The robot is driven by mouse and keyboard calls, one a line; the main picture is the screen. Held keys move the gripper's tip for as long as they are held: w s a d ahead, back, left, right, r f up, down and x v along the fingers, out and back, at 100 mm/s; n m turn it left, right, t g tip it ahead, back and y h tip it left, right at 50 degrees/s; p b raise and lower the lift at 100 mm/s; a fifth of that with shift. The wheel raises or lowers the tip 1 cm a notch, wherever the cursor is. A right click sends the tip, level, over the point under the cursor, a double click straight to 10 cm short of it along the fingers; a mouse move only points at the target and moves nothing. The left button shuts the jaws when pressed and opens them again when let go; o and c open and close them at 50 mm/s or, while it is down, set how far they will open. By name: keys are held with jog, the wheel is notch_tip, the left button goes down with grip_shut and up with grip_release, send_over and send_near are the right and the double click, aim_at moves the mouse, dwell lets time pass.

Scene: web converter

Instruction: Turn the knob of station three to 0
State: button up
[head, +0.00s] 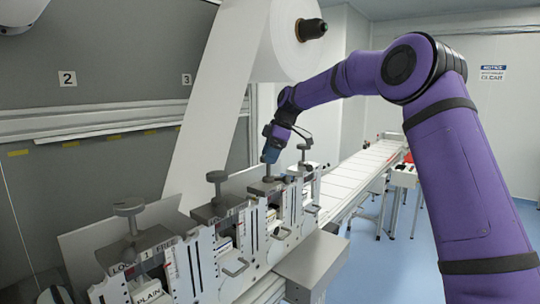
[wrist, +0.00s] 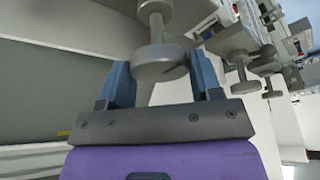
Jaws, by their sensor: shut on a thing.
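The knob of station three (head: 268,172) is the third grey knob from the front along the row of stations. My gripper (head: 271,153) is over it from above, and its top is hidden there. In the wrist view this grey round knob (wrist: 161,64) sits between the two blue fingers of my gripper (wrist: 163,74), with a short dark mark near its rim. My gripper is shut on the knob. The pointer and scale of station three are too small or hidden to read.
The station one knob (head: 128,209) and station two knob (head: 217,177) stand nearer the camera; another knob (head: 304,149) stands just beyond. A white web sheet (head: 205,120) hangs from a roll (head: 290,40) behind the stations. A grey box (head: 311,264) juts out in front.

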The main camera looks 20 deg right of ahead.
jog(key=o, duration=0.9)
jog(key=v, duration=1)
jog(key=shift+d+r, duration=0.1)
jog(key=shift+r, duration=0.25)
jog(key=shift+s, duration=0.1)
